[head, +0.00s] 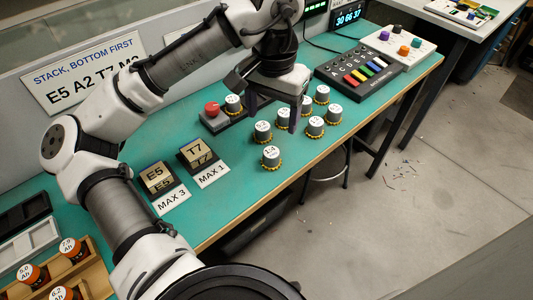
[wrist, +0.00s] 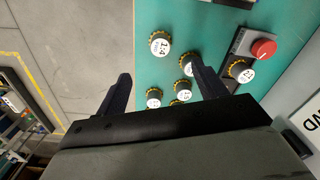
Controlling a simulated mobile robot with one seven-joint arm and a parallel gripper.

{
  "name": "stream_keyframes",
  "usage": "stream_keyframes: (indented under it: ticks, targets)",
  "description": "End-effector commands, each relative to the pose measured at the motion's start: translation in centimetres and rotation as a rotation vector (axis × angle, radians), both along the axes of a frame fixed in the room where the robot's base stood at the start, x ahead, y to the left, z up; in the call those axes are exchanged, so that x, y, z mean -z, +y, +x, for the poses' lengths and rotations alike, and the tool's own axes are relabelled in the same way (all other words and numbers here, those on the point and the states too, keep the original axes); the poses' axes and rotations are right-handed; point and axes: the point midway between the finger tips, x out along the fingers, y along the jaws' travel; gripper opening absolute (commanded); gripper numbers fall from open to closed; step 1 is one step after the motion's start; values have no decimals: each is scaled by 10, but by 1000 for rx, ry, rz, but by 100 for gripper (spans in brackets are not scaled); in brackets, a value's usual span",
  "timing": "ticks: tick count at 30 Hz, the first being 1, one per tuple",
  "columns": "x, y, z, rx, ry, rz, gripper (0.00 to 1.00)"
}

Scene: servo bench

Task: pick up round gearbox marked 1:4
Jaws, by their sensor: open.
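The round gearbox marked 1:4 (head: 271,158) stands upright on the green bench near its front edge, a grey cylinder with a yellow toothed base and white top label. In the wrist view the 1:4 gearbox (wrist: 160,43) is ahead of the fingertips, in line with the space between them. My gripper (head: 275,112) is open and empty above the group of gearboxes, farther back than the 1:4 one. In the wrist view the two dark fingers of my gripper (wrist: 161,82) are spread apart, and the right one partly covers another gearbox (wrist: 185,64).
Several similar gearboxes (head: 314,127) stand close behind and right of the 1:4 one. Blocks E5 (head: 156,177) and T7 (head: 198,154) are farther left. Bench around the 1:4 gearbox's front is clear.

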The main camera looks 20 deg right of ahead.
Motion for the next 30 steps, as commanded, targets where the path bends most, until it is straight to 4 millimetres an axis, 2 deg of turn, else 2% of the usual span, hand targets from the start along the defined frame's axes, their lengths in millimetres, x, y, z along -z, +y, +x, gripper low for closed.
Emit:
stream_keyframes:
  ticks: [9, 17, 27, 30]
  targets:
    - [59, 0, 0, 0, 2, -3, 70]
    - [80, 0, 1, 1, 0, -3, 70]
    - [125, -1, 5, 1, 1, -3, 70]
    - [129, -2, 5, 2, 0, -4, 70]
